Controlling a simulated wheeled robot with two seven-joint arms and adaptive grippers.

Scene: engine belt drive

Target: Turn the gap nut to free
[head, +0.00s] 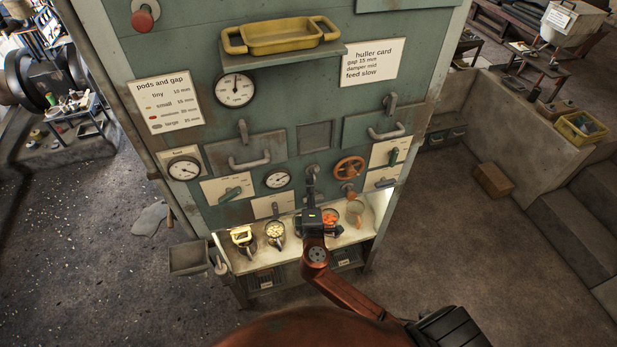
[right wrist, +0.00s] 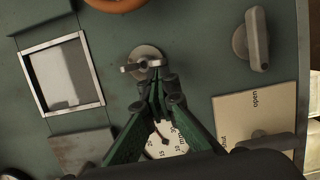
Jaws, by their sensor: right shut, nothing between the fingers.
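The gap nut (right wrist: 146,58) is a small round grey fitting with a bar across it on the green machine front. In the head view it shows only in part (head: 312,168), behind my right gripper. My right gripper (right wrist: 158,76) is shut and empty. In the right wrist view its fingertips overlap the nut's lower right edge, beside the bar; I cannot tell whether they touch. The head view shows the gripper (head: 311,187) pointing at the panel. A white gap dial marked in mm (right wrist: 165,138) is partly hidden by the fingers. My left gripper is not in view.
An orange handwheel (head: 349,168) and a white dial (head: 278,179) flank the nut. A square window (right wrist: 63,72) and a grey lever (right wrist: 255,40) lie near it. Cups stand on the lit shelf (head: 350,237) below. The huller card (head: 371,62) reads gap 15 mm.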

